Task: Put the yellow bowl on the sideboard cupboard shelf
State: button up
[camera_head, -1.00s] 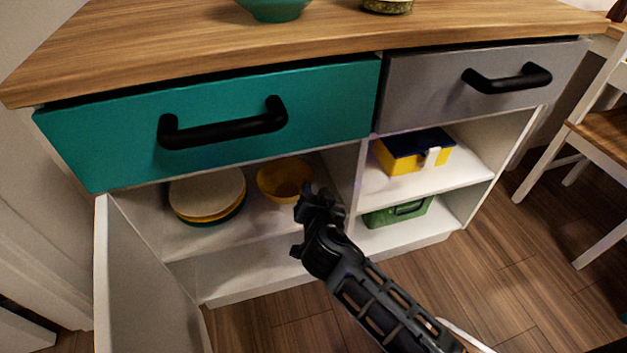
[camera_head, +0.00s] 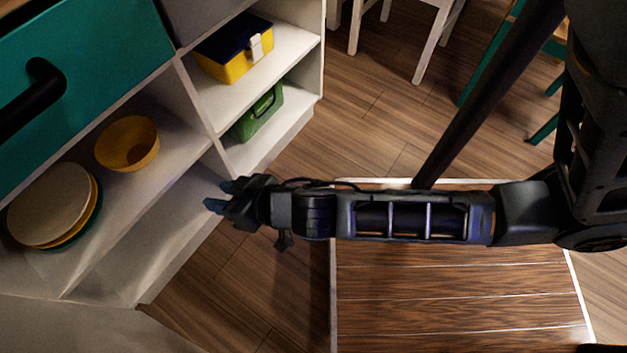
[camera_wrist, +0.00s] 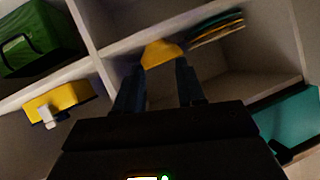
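The yellow bowl (camera_head: 127,143) stands upright on the upper shelf (camera_head: 170,152) of the cupboard's left compartment, beside a stack of plates. It also shows in the wrist view (camera_wrist: 162,53), beyond my fingertips. My gripper (camera_head: 218,196) is outside the front of the cupboard, to the right of and below the bowl in the head view, and apart from it. Its two fingers (camera_wrist: 158,88) are spread in the wrist view with nothing held between them.
The plate stack (camera_head: 50,205) sits left of the bowl. A yellow and blue box (camera_head: 235,50) and a green case (camera_head: 257,111) fill shelves in the right compartment. The teal drawer (camera_head: 80,60) overhangs the bowl's shelf.

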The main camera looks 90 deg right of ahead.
jog(key=s+a+r+n+t+y, duration=0.1)
jog(key=s+a+r+n+y, duration=0.1)
jog(key=s+r, duration=0.6)
jog(key=s+a+r+n+t+y, duration=0.2)
jog(key=s+a+r+n, duration=0.2)
jog(key=s+r, duration=0.4)
jog(key=shift+s+r+n, duration=0.25)
jog(key=shift+s+n, duration=0.25)
jog(key=shift+s, duration=0.05)
